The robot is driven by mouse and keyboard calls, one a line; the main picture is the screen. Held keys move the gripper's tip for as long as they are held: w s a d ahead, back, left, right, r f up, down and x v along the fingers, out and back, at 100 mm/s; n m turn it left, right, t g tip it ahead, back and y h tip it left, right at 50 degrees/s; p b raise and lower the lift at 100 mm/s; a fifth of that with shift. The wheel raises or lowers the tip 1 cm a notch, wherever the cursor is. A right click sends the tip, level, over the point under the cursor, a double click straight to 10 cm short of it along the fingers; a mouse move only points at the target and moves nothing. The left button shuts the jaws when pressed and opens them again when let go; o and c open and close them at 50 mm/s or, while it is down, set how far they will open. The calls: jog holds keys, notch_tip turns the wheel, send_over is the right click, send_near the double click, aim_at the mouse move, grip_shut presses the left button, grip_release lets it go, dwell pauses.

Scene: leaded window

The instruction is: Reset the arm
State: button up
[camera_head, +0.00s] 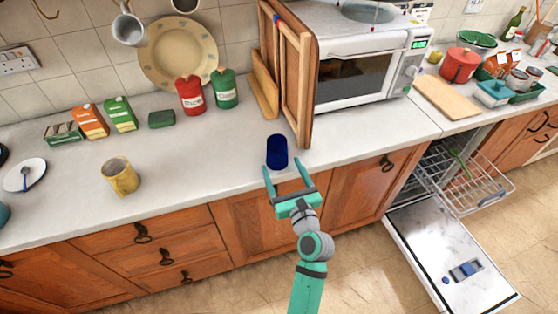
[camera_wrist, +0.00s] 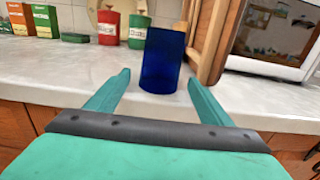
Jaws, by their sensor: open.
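My gripper (camera_head: 287,177) is open and empty, held out at the front edge of the counter in the head view. A dark blue cup (camera_head: 277,152) stands upright on the counter just beyond the fingertips. In the wrist view, the blue cup (camera_wrist: 161,62) stands ahead of the two teal fingers (camera_wrist: 160,88), centred between them and apart from both. My arm reaches up from the bottom of the head view, bent at the elbow.
A wooden board (camera_head: 297,85) leans beside the microwave (camera_head: 358,75), right behind the cup. A yellow mug (camera_head: 121,177) stands to the left. An open dishwasher door (camera_head: 452,262) juts out low at the right.

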jog(key=shift+v, duration=2.8)
